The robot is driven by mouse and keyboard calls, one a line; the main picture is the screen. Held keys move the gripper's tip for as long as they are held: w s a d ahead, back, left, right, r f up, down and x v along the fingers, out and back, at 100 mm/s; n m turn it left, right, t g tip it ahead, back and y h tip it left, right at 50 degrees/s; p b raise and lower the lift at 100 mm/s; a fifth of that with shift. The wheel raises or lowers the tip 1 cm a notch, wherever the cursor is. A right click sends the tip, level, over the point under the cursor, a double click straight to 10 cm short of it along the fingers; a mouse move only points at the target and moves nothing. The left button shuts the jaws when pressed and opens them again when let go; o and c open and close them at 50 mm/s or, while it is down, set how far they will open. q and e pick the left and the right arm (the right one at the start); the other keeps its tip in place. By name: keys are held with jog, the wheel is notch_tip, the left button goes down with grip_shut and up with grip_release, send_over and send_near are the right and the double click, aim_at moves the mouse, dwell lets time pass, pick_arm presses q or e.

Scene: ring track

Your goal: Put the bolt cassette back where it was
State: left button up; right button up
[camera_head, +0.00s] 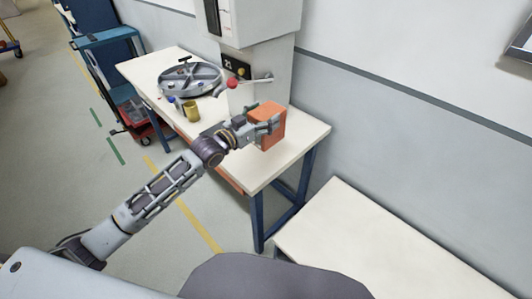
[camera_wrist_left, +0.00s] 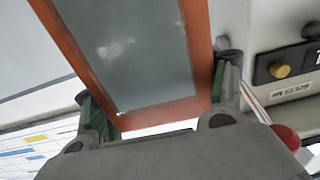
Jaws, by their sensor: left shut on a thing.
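The bolt cassette looks to be the orange box (camera_head: 270,126) at the right end of the white workbench in the head view. In the left wrist view it shows as an orange frame (camera_wrist_left: 198,50) around a grey panel. My left gripper (camera_head: 263,127) is shut on it, with one finger on each side. I cannot tell whether the box touches the bench top or is held just above it. My right gripper is not in view.
A grey machine column (camera_head: 262,75) with a red knob (camera_head: 232,83) stands behind the box. A round grey ring fixture (camera_head: 190,80) and a yellow cup (camera_head: 192,111) are on the bench (camera_head: 290,150). A second, bare white table (camera_head: 350,240) stands at lower right.

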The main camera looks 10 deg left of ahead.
pick_arm(q)
notch_tip(320, 180, down, 6)
jog(key=shift+r, duration=0.15)
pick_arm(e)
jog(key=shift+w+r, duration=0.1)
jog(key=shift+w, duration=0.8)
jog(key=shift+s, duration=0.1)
